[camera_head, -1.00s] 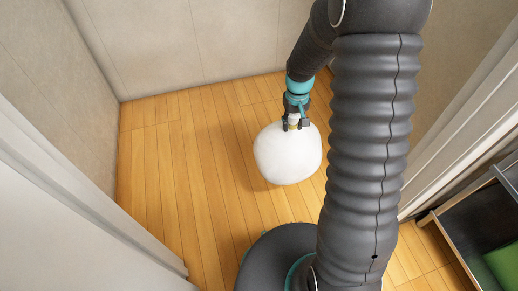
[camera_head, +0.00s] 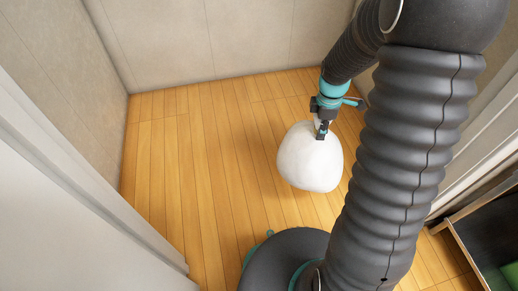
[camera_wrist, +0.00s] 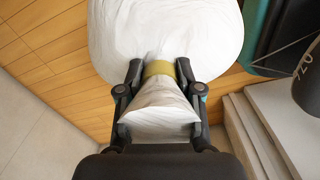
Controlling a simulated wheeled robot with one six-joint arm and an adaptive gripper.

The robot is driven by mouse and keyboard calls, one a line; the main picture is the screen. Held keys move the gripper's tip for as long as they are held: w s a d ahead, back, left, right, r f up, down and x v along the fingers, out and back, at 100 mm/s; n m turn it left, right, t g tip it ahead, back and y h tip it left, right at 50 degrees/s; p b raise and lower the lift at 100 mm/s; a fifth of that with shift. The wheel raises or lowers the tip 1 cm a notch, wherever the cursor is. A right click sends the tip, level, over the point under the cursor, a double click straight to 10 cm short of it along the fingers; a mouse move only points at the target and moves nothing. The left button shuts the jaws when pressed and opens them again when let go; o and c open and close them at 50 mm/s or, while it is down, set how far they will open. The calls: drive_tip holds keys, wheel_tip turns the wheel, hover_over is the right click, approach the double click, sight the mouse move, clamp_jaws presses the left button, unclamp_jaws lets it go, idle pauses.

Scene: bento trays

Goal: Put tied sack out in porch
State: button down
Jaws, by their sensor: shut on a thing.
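The tied sack (camera_head: 309,160) is white and rounded, with a gathered neck. My gripper (camera_head: 322,130) is shut on its neck from above, and the sack hangs below it. In the wrist view the sack (camera_wrist: 165,35) fills the top, and an olive-yellow tie (camera_wrist: 159,69) rings the neck. My gripper's fingers (camera_wrist: 158,95) stand on both sides of the neck, close to the tie. The head view does not clearly show whether the sack's bottom touches the wooden floor (camera_head: 200,170).
Plain walls (camera_head: 220,40) close off the back and left. A white door frame or panel (camera_head: 70,200) stands at the left front. At the right are a white frame (camera_head: 490,150) and a dark open unit with something green (camera_head: 510,272). The floor left of the sack is clear.

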sight(298, 132)
drive_tip(key=n, duration=0.2)
drive_tip(key=s+d+n+b, duration=0.1)
drive_tip(key=n, duration=0.3)
drive_tip(key=shift+s+d+f+n, duration=0.25)
drive_tip(key=shift+s+d+n, duration=0.05)
drive_tip(key=w+a+f, duration=0.2)
drive_tip(key=w, duration=0.1)
drive_tip(key=w+a+f+b, duration=0.1)
drive_tip(key=w+a+f, duration=0.1)
drive_tip(key=w, duration=0.1)
drive_tip(key=w+a+f+b, duration=0.1)
drive_tip(key=w+a+f, duration=0.1)
drive_tip(key=w+f, duration=0.1)
drive_tip(key=shift+w+a, duration=0.15)
drive_tip(key=shift+w, duration=0.2)
drive_tip(key=shift+f+b, duration=0.3)
drive_tip(key=shift+f, duration=1.8)
drive_tip(key=c, duration=0.8)
unclamp_jaws()
drive_tip(key=shift+o, duration=0.2)
